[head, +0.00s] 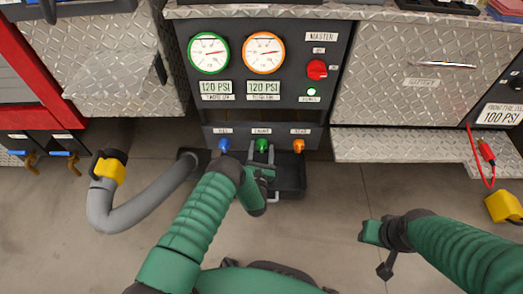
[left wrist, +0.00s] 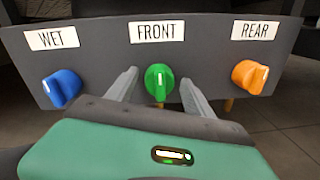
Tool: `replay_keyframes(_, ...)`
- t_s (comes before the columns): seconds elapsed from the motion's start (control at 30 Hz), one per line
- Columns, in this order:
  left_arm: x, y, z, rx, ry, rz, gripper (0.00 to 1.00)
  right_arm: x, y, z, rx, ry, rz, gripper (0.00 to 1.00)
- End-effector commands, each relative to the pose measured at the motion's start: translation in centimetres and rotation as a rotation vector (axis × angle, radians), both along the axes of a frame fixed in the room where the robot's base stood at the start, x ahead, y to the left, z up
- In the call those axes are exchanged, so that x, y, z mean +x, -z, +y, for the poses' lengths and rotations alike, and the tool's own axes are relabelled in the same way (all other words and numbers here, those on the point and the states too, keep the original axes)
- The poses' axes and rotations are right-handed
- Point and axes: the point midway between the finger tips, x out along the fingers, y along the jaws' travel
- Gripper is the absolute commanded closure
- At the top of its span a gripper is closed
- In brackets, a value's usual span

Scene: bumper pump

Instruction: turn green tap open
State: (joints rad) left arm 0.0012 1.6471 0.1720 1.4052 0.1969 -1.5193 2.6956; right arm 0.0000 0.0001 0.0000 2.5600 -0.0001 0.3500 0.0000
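The green tap (head: 262,145) is the middle one of three on the lower panel. In the left wrist view the green tap (left wrist: 159,82) sits under the label FRONT, with its white mark near upright. My left gripper (head: 261,155) is in front of it. In the left wrist view the left gripper (left wrist: 159,85) is open, one finger on each side of the tap, with gaps between fingers and tap. My right gripper (head: 371,232) is low at the right, away from the panel; its fingers are too unclear to tell.
A blue tap (left wrist: 62,87) labelled WET is left of the green one, and an orange tap (left wrist: 250,76) labelled REAR is right. Two gauges (head: 208,52) read 120 PSI above. A red MASTER switch (head: 316,69) and a grey hose (head: 130,215) flank the area.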

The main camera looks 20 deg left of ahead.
Motion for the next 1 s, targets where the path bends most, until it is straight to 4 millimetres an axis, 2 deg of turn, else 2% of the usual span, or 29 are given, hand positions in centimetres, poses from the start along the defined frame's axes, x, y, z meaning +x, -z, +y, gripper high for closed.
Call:
replay_keyframes(0.07, -0.02, 0.02, 0.0, 0.0, 0.0, 0.0, 0.51, 0.0, -0.01, 0.0, 0.0, 0.0, 0.0, 0.64)
replay_keyframes(0.43, -0.05, 0.05, -0.04, 0.0, 0.001, 0.0, 0.99, 0.0, 0.0, 0.0, 0.0, 0.0, 0.0, 0.64)
replay_keyframes(0.77, -0.06, 0.01, -0.07, 0.035, 0.001, 0.011, 1.0, 0.0, -0.18, 0.0, 0.0, 0.0, 0.0, 0.64)
replay_keyframes(1.0, -0.05, -0.08, -0.14, 0.161, 0.0, 0.047, 1.0, 0.0, -0.69, 0.0, 0.0, 0.0, 0.0, 0.64)
